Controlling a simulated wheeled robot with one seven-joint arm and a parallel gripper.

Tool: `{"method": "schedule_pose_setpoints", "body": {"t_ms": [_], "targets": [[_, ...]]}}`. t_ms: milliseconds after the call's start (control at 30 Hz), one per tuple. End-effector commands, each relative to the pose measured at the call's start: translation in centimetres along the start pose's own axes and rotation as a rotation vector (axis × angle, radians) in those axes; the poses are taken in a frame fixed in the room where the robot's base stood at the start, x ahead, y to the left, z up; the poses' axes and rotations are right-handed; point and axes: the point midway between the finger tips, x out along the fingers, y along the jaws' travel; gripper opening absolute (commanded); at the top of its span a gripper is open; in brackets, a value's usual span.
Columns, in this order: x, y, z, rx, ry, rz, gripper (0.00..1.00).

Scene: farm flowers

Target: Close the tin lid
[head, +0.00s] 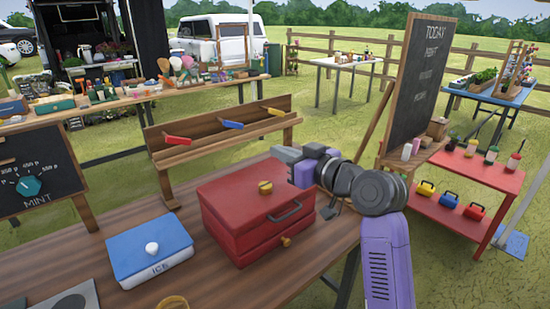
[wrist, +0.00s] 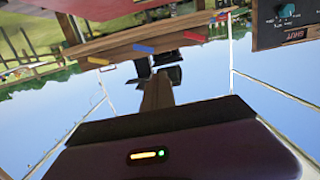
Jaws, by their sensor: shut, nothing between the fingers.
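A red tin box (head: 252,222) stands on the wooden table. Its flat red lid (head: 240,195) carries a brass knob and looks down on the box. A dark handle and a second brass knob are on its front. A blue-lidded box marked ICE (head: 150,248) with a white knob stands to its left, its lid down. My gripper (wrist: 157,74) is shut and empty in the wrist view. In the head view my wrist is behind the red box's far right corner, and the fingertips are hard to make out.
A wooden rack (head: 222,135) with red, blue and yellow pieces stands behind the red box. A chalkboard (head: 415,80) and a red shelf table (head: 465,185) are at the right.

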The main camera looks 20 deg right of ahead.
Motion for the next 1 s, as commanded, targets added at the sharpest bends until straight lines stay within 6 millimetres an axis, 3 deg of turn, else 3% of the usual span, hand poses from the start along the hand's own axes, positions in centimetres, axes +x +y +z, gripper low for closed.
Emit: {"method": "schedule_pose_setpoints", "body": {"t_ms": [33,1000], "targets": [[-0.3,0.1,1.6,0.000,0.022,0.001,0.00],[-4.2,0.1,12.0,0.001,0.453,-0.001,0.00]]}}
